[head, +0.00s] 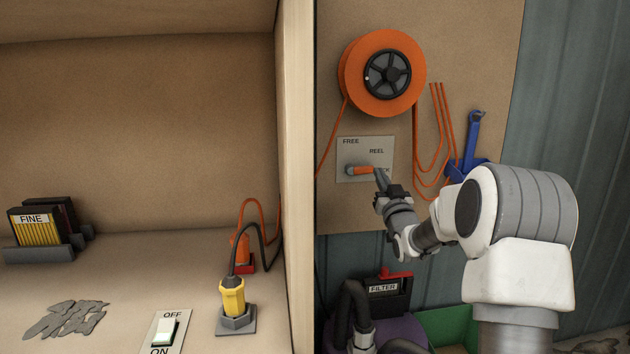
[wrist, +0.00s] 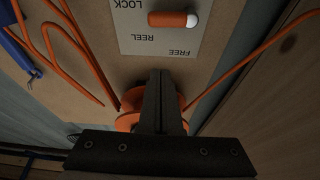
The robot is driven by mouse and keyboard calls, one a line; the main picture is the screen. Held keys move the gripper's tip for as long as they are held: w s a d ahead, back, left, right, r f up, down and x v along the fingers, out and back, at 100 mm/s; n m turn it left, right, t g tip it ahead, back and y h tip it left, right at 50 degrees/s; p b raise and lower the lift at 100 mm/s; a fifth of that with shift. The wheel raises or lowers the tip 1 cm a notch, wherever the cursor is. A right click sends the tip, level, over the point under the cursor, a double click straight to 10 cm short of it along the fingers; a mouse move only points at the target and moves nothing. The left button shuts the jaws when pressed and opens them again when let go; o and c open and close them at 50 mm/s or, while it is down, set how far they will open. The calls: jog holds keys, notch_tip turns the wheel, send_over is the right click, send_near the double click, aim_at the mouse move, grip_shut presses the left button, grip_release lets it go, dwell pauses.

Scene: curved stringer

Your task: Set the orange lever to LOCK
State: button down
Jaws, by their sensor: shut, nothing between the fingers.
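The orange lever (head: 363,170) is on a grey label plate (head: 352,149) on the board. It lies about level, its grey end at left and its orange end pointing right, towards a label of which only a "K" shows beside my gripper. My gripper (head: 380,176) is at the lever's right end; whether they touch I cannot tell. In the wrist view, turned upside down, the lever (wrist: 170,19) is near the top edge with a white end at right. The LOCK, REEL and FREE labels show around it. My gripper's fingers (wrist: 160,78) are together, empty, apart from the lever in the picture.
An orange reel (head: 365,85) hangs above the plate, with orange cord loops (head: 440,125) to its right. A blue bracket (head: 472,140) sits farther right. A wooden partition (head: 297,150) stands at left. A filter box (head: 385,290) is below.

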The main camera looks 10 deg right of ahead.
jog(key=s+a+r+g, duration=0.1)
jog(key=s+a+g, duration=0.3)
jog(key=s, duration=0.4)
jog(key=s+a+r+g, duration=0.1)
jog(key=s+a+g, duration=0.2)
jog(key=s+a, duration=0.3)
jog(key=s+a+f+g, duration=0.2)
jog(key=s+f+g, duration=0.15)
jog(key=s, duration=0.75)
jog(key=s+a+f+g, duration=0.1)
jog(key=s+f+g, duration=0.25)
jog(key=s, duration=0.75)
jog(key=s+a+f+g, duration=0.2)
jog(key=s+f, duration=0.2)
jog(key=s, duration=0.8)
notch_tip(320, 180, up, 23)
jog(key=w+p, duration=0.1)
jog(key=p, duration=2.1)
jog(key=shift+d+r+n+p, duration=0.15)
jog(key=shift+d+n+p, duration=0.1)
jog(key=shift+n+p, duration=0.15)
